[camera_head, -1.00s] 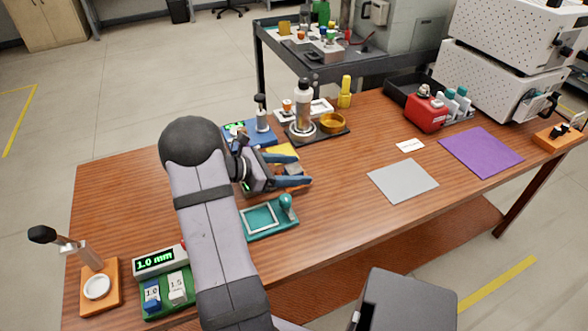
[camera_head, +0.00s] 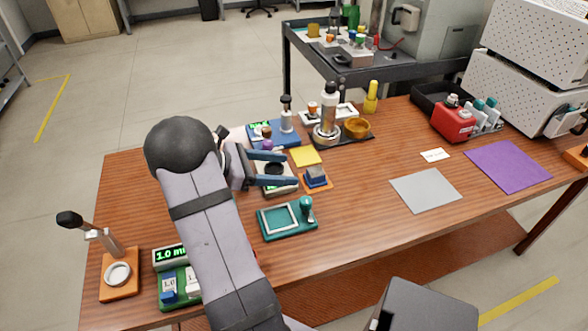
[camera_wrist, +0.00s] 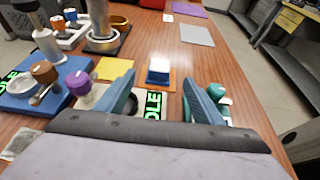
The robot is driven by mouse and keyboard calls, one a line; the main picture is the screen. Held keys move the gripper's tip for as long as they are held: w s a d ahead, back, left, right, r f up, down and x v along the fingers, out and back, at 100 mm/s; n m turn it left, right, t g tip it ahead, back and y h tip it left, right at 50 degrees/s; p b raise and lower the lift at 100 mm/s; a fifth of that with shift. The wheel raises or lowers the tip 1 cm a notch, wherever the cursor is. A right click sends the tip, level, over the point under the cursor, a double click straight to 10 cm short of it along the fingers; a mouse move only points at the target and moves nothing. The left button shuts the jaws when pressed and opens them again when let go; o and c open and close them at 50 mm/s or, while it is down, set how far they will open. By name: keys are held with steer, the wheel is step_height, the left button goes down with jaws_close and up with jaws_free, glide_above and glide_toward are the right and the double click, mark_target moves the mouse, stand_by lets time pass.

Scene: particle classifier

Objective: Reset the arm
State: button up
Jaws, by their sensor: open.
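My gripper (camera_head: 268,168) is over the left-middle part of the wooden table, with its two blue fingers spread apart and nothing between them. It also shows in the wrist view (camera_wrist: 160,95), pointing toward the far end of the table. Below the fingers is a device with a green lit display (camera_wrist: 153,105), partly hidden by the left finger. A blue block on an orange base (camera_head: 316,177) stands just right of the fingertips. My arm hides part of the table's left side.
A teal frame tray with a knobbed handle (camera_head: 288,219) lies in front of the gripper. The table's right middle holds flat grey (camera_head: 426,190) and purple (camera_head: 508,166) sheets.

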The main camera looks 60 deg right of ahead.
steer(key=shift+w+a+r, duration=0.25)
steer(key=shift+w+a, duration=0.1)
stand_by(0.3)
steer(key=shift+w+a+r+p, duration=0.1)
steer(key=shift+a+r+p, duration=0.15)
steer(key=shift+r+p, duration=0.15)
steer(key=w+a+r+m+t+y+p, duration=0.1)
steer(key=a+r+m+t+y+p, duration=0.2)
steer(key=a+r+p, duration=0.8)
steer(key=a+r+m+t+y+p, duration=0.3)
steer(key=a+r+p, duration=0.4)
steer(key=a+p, duration=0.7)
steer(key=w+a+r+m+t+y+p, duration=0.1)
steer(key=a+r+m+t+y+p, duration=0.25)
steer(key=a+r+p, duration=0.9)
step_height(320, 180, down, 9)
steer(key=a+b, duration=0.3)
steer(key=b, duration=0.4)
steer(key=shift+s+r+b, duration=0.15)
steer(key=shift+s+b, duration=0.05)
steer(key=shift+b, duration=0.15)
steer(key=shift+n, duration=0.25)
